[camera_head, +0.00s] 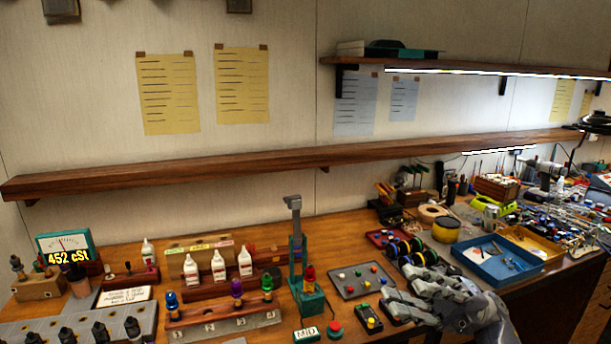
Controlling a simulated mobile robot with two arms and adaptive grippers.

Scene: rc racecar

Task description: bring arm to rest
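My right arm comes in from the lower right. Its grey gripper (398,280) points left over the workbench, beside the grey tray. Its two fingers look spread apart, with nothing seen between them. The fingers partly cover small dark items below, and I cannot tell whether they touch the bench. My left gripper and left arm are not in view.
The wooden bench (345,226) is crowded. A grey tray (350,291) with colored knobs, a green press-like stand (305,300), a rack with colored tops (222,328) and white bottles (219,267) stand left of the gripper. A blue tray (480,264) lies behind the arm.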

